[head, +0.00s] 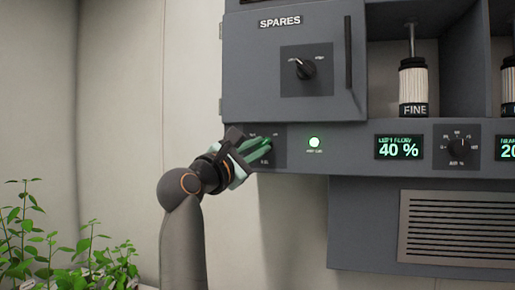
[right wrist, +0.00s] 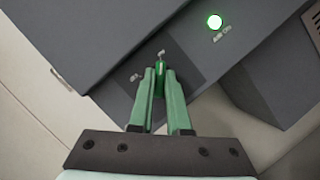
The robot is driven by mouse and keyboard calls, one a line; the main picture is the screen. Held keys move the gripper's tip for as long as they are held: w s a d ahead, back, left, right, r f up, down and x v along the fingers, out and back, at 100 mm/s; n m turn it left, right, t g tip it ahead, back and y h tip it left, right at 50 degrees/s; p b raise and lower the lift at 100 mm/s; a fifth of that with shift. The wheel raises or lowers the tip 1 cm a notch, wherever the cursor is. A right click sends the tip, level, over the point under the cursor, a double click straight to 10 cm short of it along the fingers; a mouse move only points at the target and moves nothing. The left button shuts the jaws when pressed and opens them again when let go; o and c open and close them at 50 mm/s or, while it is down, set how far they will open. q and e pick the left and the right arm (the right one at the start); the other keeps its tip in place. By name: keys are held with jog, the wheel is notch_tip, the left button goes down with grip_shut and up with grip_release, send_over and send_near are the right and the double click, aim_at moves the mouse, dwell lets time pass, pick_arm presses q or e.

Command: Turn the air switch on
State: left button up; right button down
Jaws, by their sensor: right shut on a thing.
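The air switch (right wrist: 160,63) shows in the right wrist view as a small lever on a dark plate on the front panel. My right gripper (head: 262,144) reaches the plate from the left in the head view. In the right wrist view its green fingers (right wrist: 160,75) are shut on the lever. In the head view the fingers mostly hide the lever. A round green lamp (head: 314,142) to the right of the plate is lit, and it also glows in the right wrist view (right wrist: 215,21). My left gripper is not in view.
Above the switch is a SPARES door (head: 265,75) with a knob (head: 306,69) and handle. To the right are a display reading 40 % (head: 398,147) and a dial (head: 456,147). A vent (head: 455,229) is below. Plants (head: 60,245) stand at the lower left.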

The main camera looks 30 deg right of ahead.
jog(key=c, duration=0.9)
grip_release()
jog(key=shift+o, duration=0.2)
jog(key=b+v, duration=0.3)
jog(key=v, duration=0.9)
jog(key=shift+a, duration=0.2)
jog(key=shift+s+f, duration=0.1)
jog(key=shift+f, duration=0.05)
